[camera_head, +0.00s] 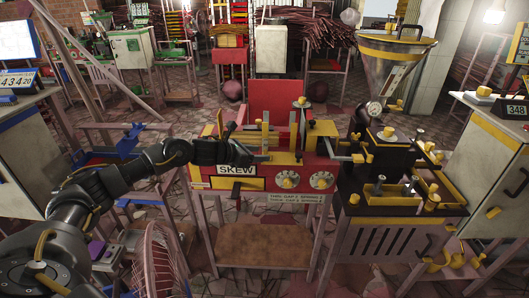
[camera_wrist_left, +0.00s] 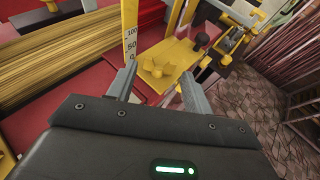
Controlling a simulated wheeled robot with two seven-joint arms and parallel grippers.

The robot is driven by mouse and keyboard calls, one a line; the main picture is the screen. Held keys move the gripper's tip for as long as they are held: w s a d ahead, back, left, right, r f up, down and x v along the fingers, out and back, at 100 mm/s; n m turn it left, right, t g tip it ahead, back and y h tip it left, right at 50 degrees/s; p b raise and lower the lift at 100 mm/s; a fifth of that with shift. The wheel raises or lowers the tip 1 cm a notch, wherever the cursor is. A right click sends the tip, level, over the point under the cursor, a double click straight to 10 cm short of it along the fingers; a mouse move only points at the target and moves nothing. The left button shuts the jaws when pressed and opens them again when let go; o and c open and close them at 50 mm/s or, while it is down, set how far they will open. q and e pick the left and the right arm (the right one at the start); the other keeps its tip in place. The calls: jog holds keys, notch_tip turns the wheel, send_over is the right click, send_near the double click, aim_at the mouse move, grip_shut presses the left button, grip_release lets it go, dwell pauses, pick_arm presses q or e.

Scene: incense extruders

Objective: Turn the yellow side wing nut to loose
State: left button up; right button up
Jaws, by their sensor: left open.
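The yellow wing nut (camera_wrist_left: 157,68) sits on a yellow plate (camera_wrist_left: 178,52) in the left wrist view, its lobes spread over the plate. My left gripper (camera_wrist_left: 158,74) is open, with one finger on each side of the nut's near side; I cannot tell whether either finger touches it. In the head view my left gripper (camera_head: 254,158) reaches from the left to the front of the red machine (camera_head: 312,160), just above its SKEW label. The wing nut cannot be made out clearly there. My right gripper is not in view.
A dark knob (camera_wrist_left: 201,39) stands close beyond the plate. A black and yellow machine with a hopper (camera_head: 396,48) stands at the right.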

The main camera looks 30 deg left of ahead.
aim_at(268, 153)
pick_arm(q)
jog(key=shift+x, duration=1.2)
jog(key=shift+w+d+f, duration=0.1)
jog(key=shift+w+d, duration=0.15)
jog(key=shift+w, duration=0.15)
jog(key=c, duration=0.7)
jog(key=n+y, duration=0.1)
jog(key=n+t+y, duration=0.1)
jog(key=shift+s+d+f+n+y, duration=0.1)
jog(key=shift+d+f+n+y, duration=0.05)
jog(key=shift+d+n+y, duration=0.15)
jog(key=shift+n+t+y+b, duration=0.3)
jog(key=shift+n+y+b, duration=0.35)
jog(key=shift+y, duration=0.25)
jog(key=shift+n+y, duration=0.4)
jog(key=shift+n, duration=0.05)
jog(key=o, duration=0.7)
jog(key=shift+s+r, duration=0.25)
jog(key=shift+s, duration=0.05)
jog(key=v, duration=1)
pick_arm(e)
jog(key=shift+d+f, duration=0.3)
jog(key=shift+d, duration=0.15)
